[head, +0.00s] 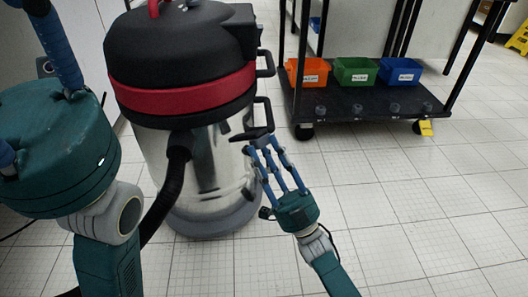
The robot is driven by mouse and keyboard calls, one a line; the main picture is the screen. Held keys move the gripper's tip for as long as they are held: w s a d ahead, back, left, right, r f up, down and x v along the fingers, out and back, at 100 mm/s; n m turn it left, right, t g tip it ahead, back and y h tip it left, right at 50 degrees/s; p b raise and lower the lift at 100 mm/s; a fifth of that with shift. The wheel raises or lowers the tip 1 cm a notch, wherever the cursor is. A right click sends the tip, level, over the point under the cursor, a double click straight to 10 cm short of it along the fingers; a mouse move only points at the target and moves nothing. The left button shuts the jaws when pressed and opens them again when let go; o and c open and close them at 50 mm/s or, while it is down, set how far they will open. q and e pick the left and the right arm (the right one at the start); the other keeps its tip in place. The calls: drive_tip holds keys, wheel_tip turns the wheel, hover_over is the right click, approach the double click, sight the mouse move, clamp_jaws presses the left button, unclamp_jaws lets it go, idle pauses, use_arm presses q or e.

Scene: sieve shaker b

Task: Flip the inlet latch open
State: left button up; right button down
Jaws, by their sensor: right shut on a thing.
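The vacuum (184,100) stands on the floor at centre left, with a black lid, a red band and a shiny steel drum. A black latch lever (245,135) sticks out on the drum's right side, below a black loop-shaped bracket (266,106). My right gripper (262,143) reaches up from the lower right, its blue fingers shut on the latch lever. The fingers hide part of the lever, so its exact angle is hard to tell.
A black hose (165,192) runs from the drum's front down to the lower left. A black cart (370,115) at the back right carries an orange bin (307,74), a green bin (354,74) and a blue bin (399,74).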

drive_tip(key=shift+d+f, duration=0.1)
drive_tip(key=shift+d, duration=0.2)
drive_tip(key=c, duration=1.2)
unclamp_jaws()
drive_tip(key=shift+d, duration=0.1)
drive_tip(key=shift+s, duration=0.1)
drive_tip(key=v, duration=1.2)
